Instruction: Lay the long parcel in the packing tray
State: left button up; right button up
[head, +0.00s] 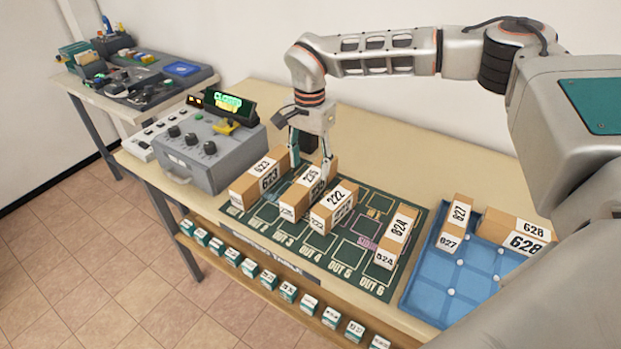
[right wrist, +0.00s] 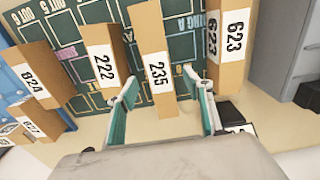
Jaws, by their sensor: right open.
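My right gripper (head: 311,166) is open above the green mat, its fingers on either side of the brown parcel labelled 235 (head: 292,207). In the right wrist view parcel 235 (right wrist: 155,62) stands between the open fingers (right wrist: 161,103); I cannot tell whether they touch it. Parcels 623 (head: 253,186), 222 (head: 330,216) and 824 (head: 389,253) also lie on the mat. The blue tray (head: 420,290) at the right holds parcel 827 (head: 448,241) and parcel 628 (head: 530,243) along its far side. My left gripper is out of view.
The green mat (head: 345,248) has marked OUT slots. A grey control box (head: 205,158) with knobs and a lit display stands left of the mat. Small labelled boxes (head: 249,267) line a lower shelf. The tray's front part is free of parcels. A cluttered side table stands far left.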

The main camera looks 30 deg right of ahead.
aim_at(311, 176)
notch_tip(311, 176, down, 7)
jog(key=shift+d+f, duration=0.1)
jog(key=shift+f, duration=0.1)
jog(key=shift+r, duration=0.1)
grip_shut()
